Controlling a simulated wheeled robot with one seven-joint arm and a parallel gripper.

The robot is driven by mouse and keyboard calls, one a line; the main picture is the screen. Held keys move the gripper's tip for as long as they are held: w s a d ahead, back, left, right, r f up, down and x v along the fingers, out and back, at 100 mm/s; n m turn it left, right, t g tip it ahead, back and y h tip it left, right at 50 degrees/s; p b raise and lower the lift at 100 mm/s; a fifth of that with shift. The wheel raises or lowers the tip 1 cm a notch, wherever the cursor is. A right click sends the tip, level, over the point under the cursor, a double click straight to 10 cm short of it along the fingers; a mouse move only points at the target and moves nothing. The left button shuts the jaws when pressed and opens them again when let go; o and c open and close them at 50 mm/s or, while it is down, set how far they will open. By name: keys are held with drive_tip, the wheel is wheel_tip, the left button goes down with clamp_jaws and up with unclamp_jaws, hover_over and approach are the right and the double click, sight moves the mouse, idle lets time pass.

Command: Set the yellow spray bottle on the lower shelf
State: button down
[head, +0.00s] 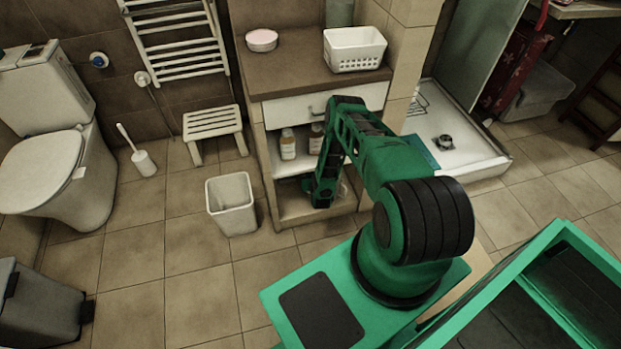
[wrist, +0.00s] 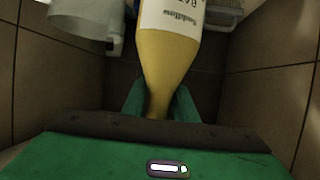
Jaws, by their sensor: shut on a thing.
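The yellow spray bottle (wrist: 168,65) with a white label fills the upper middle of the wrist view. The green fingers of my gripper (wrist: 160,103) are shut on its narrow part, one on each side. In the head view my gripper end (head: 322,195) is inside the open cabinet, low down at the lower shelf (head: 292,211). My arm hides most of that opening, and I cannot make out the bottle there. Whether the bottle touches the shelf cannot be told.
Two bottles (head: 287,144) stand on the shelf above. A white drawer (head: 295,108) and brown counter (head: 290,72) lie over them, with a white basket (head: 354,49) on top. A white bin (head: 231,204) stands on the floor left of the cabinet. A slatted stool (head: 212,123) is behind it.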

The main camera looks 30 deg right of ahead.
wheel_tip(320, 180, down, 7)
drive_tip(key=w, duration=0.1)
drive_tip(key=shift+w+d, duration=0.25)
drive_tip(key=shift+w, duration=0.05)
drive_tip(key=c, duration=1.4)
unclamp_jaws()
drive_tip(key=v, duration=1.2)
drive_tip(key=shift+s, duration=0.15)
